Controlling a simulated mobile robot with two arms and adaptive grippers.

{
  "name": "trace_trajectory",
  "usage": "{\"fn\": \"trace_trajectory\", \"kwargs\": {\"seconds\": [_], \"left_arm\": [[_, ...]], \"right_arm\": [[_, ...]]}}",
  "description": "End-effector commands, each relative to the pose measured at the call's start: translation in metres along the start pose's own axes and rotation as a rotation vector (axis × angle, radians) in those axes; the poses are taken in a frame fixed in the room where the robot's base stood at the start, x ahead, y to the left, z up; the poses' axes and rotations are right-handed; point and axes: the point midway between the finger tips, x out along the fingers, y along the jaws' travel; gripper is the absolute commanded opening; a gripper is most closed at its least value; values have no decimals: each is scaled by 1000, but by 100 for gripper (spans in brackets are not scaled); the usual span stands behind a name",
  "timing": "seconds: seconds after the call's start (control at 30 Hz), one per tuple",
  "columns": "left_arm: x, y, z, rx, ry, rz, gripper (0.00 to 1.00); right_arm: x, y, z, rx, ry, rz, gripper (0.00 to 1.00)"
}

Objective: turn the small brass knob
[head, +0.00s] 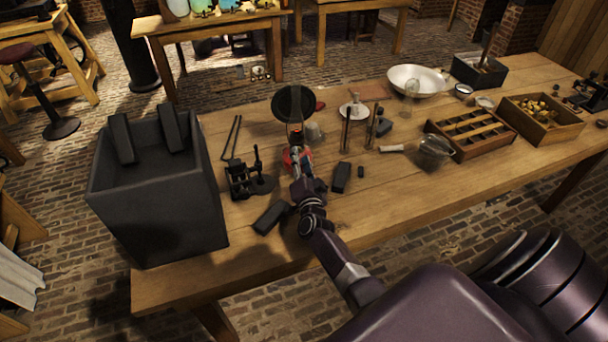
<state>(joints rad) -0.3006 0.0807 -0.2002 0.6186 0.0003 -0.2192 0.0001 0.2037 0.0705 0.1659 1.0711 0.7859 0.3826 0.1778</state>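My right gripper (296,137) is at a small apparatus in the middle-left part of the table. The apparatus has an upright black disc (294,101) and a red part (288,158) low down beside the gripper. The fingers are small and overlap the apparatus, so I cannot tell whether they are open or shut, or touching it. I cannot make out the small brass knob; it may be hidden behind the gripper or too small to see. My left gripper is not in view.
A large dark bin (155,200) stands at the table's left end. A black metal fixture (243,178) and dark blocks (341,177) lie near the gripper. A white bowl (416,78), a compartment tray (457,148) and a wooden box (556,135) stand right. The table's front strip (400,205) is clear.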

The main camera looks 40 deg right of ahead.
Motion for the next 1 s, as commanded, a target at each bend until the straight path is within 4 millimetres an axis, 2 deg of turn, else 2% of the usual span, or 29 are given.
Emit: {"fn": "trace_trajectory", "kwargs": {"seconds": [0.3,0.5,0.7,1.0], "left_arm": [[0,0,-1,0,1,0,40],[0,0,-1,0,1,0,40],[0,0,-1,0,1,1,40],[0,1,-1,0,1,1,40]], "right_arm": [[-63,2,1,2,-2,4,33],[-93,1,1,0,-2,3,33],[-103,0,0,0,-1,1,33],[-103,0,1,0,-2,1,33]]}}
